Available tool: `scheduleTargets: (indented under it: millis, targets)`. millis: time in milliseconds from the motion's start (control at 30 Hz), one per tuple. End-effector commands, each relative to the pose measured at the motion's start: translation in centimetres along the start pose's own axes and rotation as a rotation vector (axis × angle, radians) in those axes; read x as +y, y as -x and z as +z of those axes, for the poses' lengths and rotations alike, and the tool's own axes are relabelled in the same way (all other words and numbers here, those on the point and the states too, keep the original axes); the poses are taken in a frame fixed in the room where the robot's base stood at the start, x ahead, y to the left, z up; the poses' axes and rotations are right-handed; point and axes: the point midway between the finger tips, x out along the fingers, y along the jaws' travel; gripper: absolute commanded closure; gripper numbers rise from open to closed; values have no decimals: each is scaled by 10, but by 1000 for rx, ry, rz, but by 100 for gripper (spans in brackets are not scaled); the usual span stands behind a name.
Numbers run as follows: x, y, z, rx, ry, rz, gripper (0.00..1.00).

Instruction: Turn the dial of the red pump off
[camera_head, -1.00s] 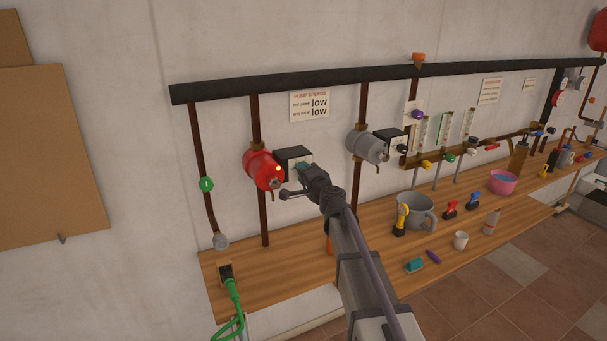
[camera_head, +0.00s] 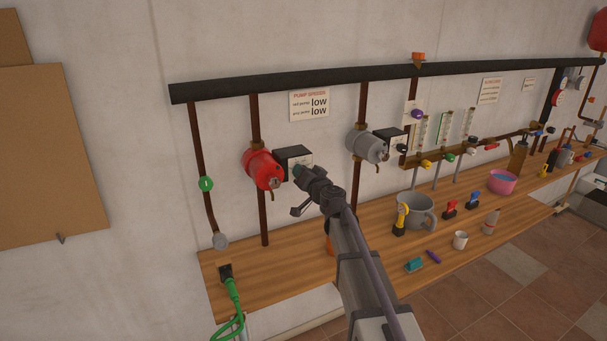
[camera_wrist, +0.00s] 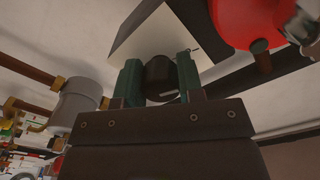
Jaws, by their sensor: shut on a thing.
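The red pump (camera_head: 262,168) is on a vertical brown pipe at the wall, and its body shows at the top right of the wrist view (camera_wrist: 238,18). The pump's dial box (camera_head: 290,151) is a black box with a pale face, just right of the pump. In the wrist view the black dial (camera_wrist: 160,76) stands out from the pale face between my gripper's green fingers (camera_wrist: 159,80). My gripper (camera_head: 300,171) is shut on the dial. The head view mostly hides the dial behind my gripper. The pump's end shows no lit light.
A grey pump (camera_head: 366,146) with its own dial box (camera_head: 391,140) is to the right. A sign (camera_head: 309,105) above reads low for both pumps. The wooden bench (camera_head: 275,270) below holds a grey jug (camera_head: 420,212) and small items.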

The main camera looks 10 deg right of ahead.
Motion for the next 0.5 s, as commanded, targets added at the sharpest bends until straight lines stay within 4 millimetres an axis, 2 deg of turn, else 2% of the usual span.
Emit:
scheduleTargets:
  millis: [500]
  targets:
    - [0,0,0,0,52,0,89]
